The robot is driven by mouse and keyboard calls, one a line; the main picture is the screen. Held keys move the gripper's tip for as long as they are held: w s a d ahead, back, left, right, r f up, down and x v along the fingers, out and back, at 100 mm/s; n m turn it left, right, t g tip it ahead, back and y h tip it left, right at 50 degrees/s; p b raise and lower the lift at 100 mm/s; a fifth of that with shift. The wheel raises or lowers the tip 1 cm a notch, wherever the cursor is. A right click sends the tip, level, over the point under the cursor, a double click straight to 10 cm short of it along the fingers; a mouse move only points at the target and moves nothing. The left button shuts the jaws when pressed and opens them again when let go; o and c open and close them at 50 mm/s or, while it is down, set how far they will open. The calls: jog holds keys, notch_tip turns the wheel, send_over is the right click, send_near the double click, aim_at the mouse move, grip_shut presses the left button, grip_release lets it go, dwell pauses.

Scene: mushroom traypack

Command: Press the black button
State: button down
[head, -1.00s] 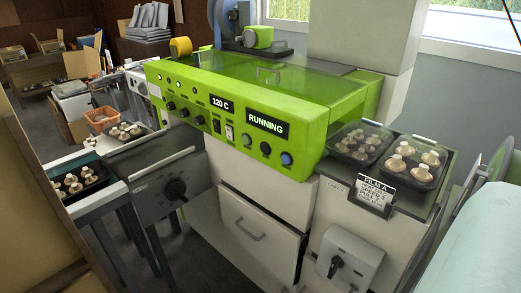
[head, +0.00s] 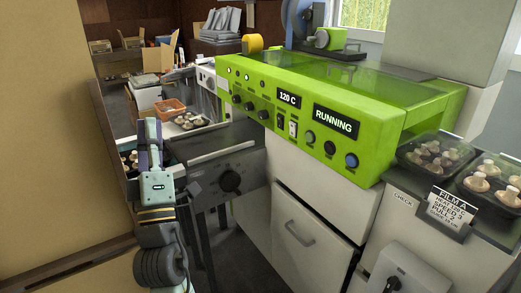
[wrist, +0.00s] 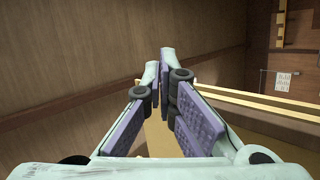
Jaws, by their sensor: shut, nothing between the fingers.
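The black button (head: 329,148) is on the front panel of the green machine (head: 400,112), between a dull greenish button (head: 310,136) and a blue button (head: 351,160). My gripper (head: 150,126) is at the left in the head view, left of the machine and well apart from the button. In the wrist view, the fingers of my gripper (wrist: 164,58) are shut together with nothing between them. The displays read "120 C" and "RUNNING".
Several dark knobs (head: 248,106) and a rocker switch (head: 293,128) are also on the panel. A grey side unit with a knob (head: 230,182) stands left of the machine. A tan panel (head: 60,110) fills the far left.

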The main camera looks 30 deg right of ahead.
aim_at(329, 148)
jog(key=s+d+f+g+h, duration=0.2)
jog(key=d+f+g+h, duration=0.1)
jog(key=d, duration=0.5)
jog(key=s+d+f+m+g+h+b, duration=0.1)
jog(key=s+d+f+g+h, duration=0.2)
jog(key=d, duration=0.5)
jog(key=s+d+f+g+h, duration=0.2)
jog(key=d+f+g+h, duration=0.2)
jog(key=d, duration=0.5)
jog(key=shift+s+f+g+h+b, duration=0.35)
jog(key=shift+f+h, duration=0.5)
jog(key=shift+h, duration=0.15)
jog(key=shift+d, duration=0.2)
jog(key=d+p, duration=0.3)
jog(key=d, duration=0.5)
jog(key=shift+w+d, duration=0.3)
jog(key=shift+w, duration=0.05)
jog(key=shift+d+p, duration=0.15)
jog(key=shift+p, duration=0.3)
jog(key=shift+d, duration=0.25)
